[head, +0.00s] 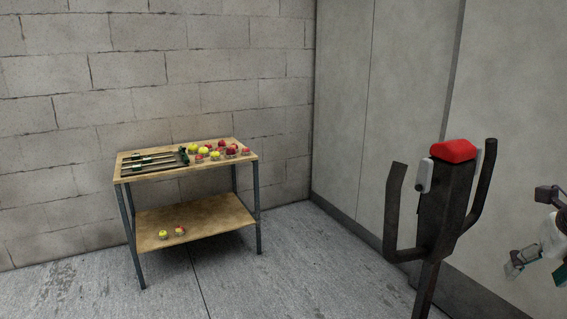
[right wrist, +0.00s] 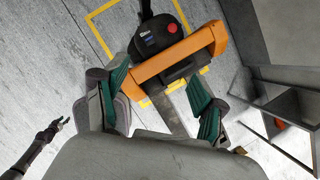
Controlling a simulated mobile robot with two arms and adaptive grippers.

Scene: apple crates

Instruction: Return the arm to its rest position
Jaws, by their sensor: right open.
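My right gripper (head: 536,270) shows at the right edge of the head view, up in the air and partly cut off by the frame. In the right wrist view its two green-padded fingers (right wrist: 158,80) are spread wide, with nothing between them. A dark slim arm at the lower left of the right wrist view ends in a small gripper (right wrist: 57,124) with a green tip; it appears to be my left one. It is too small to tell whether its fingers are apart. The left arm does not show in the head view.
A dark handle with a red top (head: 453,151) stands in front at right. Below the right gripper is an orange and black truck (right wrist: 165,45) over yellow floor lines. A two-level wooden table (head: 150,178) with apples (head: 203,149) stands by the block wall.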

